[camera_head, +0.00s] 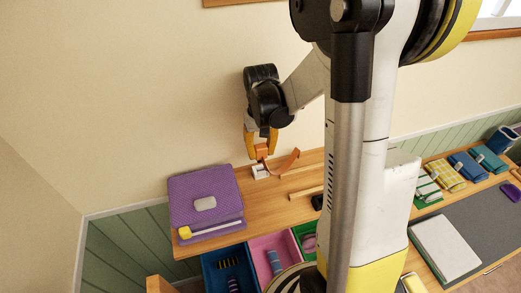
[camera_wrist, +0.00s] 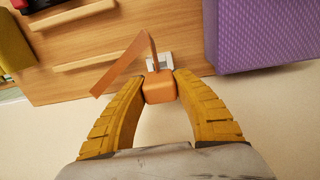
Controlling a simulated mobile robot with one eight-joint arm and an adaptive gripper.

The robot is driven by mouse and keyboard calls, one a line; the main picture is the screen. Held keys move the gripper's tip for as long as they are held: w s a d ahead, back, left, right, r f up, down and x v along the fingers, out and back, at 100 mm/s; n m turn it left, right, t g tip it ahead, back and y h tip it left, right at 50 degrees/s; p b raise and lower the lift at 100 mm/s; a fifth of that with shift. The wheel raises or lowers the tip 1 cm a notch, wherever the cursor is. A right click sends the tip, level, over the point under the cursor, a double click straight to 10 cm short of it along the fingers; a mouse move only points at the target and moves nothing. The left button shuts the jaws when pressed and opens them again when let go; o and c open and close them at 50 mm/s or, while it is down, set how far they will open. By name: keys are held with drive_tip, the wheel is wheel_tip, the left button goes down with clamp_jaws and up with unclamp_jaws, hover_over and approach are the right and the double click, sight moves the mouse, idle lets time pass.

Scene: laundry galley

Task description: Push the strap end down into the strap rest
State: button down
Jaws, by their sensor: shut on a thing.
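My gripper (camera_head: 261,147) has yellow ridged fingers and points down over the wooden counter. In the wrist view my gripper (camera_wrist: 159,98) is shut on the orange block-like strap end (camera_wrist: 159,88). The orange strap (camera_wrist: 124,68) runs from it and bends sharply to one side; in the head view the strap (camera_head: 288,161) slants up to the right. The small white strap rest (camera_head: 260,171) sits on the counter just below the strap end. In the wrist view the strap rest (camera_wrist: 163,61) is partly hidden behind the strap. I cannot tell whether they touch.
A purple folded stack (camera_head: 206,205) with a white item on top stands left of the rest. Wooden strips (camera_head: 305,192) lie on the counter (camera_head: 250,202) to the right. Blue, pink and green bins (camera_head: 275,262) are in front. The wall is close behind.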

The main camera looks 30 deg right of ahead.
sight(261, 161)
drive_tip(key=shift+w+f+b, duration=0.1)
drive_tip(key=shift+f+b, duration=1.6)
drive_tip(key=shift+b, duration=0.15)
drive_tip(key=shift+f+b, duration=0.15)
drive_tip(key=shift+b, duration=0.3)
drive_tip(key=shift+f+b, duration=0.7)
drive_tip(key=shift+f, duration=0.05)
drive_tip(key=shift+f+b, duration=0.55)
drive_tip(key=c, duration=1)
unclamp_jaws()
drive_tip(key=shift+r, duration=0.15)
wheel_tip(261, 161, up, 12)
drive_tip(key=shift+f, duration=0.1)
